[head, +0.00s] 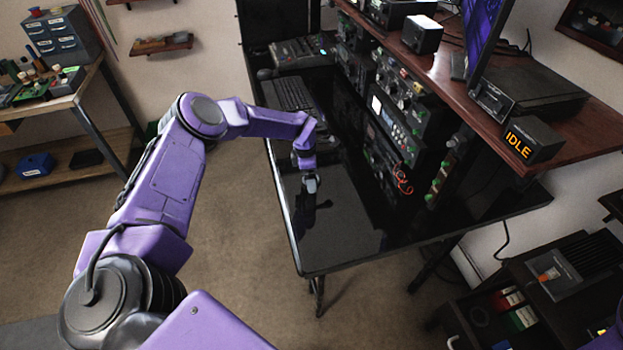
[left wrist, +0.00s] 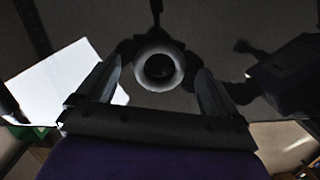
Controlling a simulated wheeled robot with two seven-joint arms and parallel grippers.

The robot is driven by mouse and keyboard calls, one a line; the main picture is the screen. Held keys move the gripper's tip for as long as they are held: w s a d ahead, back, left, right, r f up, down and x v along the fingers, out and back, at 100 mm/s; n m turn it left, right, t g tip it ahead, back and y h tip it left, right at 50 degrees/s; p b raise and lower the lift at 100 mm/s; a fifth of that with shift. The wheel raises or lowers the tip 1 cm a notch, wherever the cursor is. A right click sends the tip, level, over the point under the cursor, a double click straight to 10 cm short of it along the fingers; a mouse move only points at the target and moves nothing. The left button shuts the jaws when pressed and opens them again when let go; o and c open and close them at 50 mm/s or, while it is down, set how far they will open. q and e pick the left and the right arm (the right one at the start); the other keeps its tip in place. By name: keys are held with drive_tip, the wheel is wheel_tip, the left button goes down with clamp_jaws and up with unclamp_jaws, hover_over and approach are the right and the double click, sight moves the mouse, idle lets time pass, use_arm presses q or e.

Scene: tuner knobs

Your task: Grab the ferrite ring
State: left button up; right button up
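My left gripper (head: 310,192) points down just above the black glossy desk (head: 345,232) in the head view. In the left wrist view its two fingers (left wrist: 160,78) stand apart. A pale grey round ring (left wrist: 158,52) with a dark centre shows between the fingertips and looks like the ferrite ring. I cannot tell whether the fingers touch it. In the head view I cannot make out the ring under the gripper. My right gripper is not in view.
A rack of instruments (head: 398,130) lines the back of the desk, with a keyboard (head: 291,94) at its far end. A shelf above carries a monitor (head: 484,38) and an IDLE sign box (head: 533,139). The desk's near end is clear.

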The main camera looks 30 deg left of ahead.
use_arm(q)
drive_tip(key=c, duration=1.1)
drive_tip(key=shift+o, duration=0.2)
drive_tip(key=shift+r, duration=0.1)
